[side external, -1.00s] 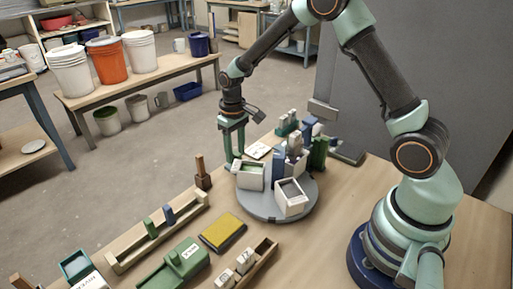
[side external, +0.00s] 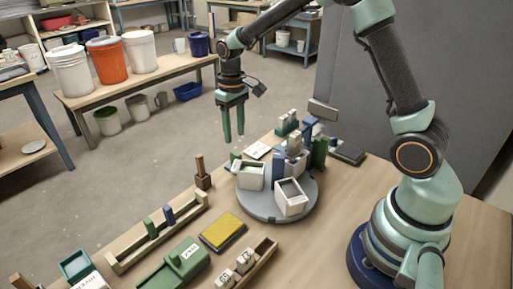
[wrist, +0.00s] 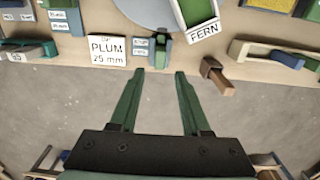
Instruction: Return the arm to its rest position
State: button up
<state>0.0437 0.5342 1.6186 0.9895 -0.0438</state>
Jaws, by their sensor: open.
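My gripper (side external: 233,122) hangs in the air above the table's far edge, up and to the left of the grey round turntable (side external: 262,207). It is open and empty, with its two green fingers apart and pointing down. In the wrist view, the fingers of my gripper (wrist: 161,72) show a clear gap between them. Two white open boxes, one with a green inside (side external: 250,176) and one with a grey inside (side external: 291,198), stand on the turntable.
Green and blue blocks (side external: 318,150) stand behind the turntable. A grey panel (side external: 440,90) rises behind my arm. A PLUM card (wrist: 108,50) lies near the edge.

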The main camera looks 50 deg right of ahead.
jog(key=s+a+r+t, duration=0.2)
jog(key=s+r+t, duration=0.3)
jog(key=s+r, duration=0.8)
jog(key=shift+s+r+t, duration=0.3)
jog(key=shift+s, duration=1.8)
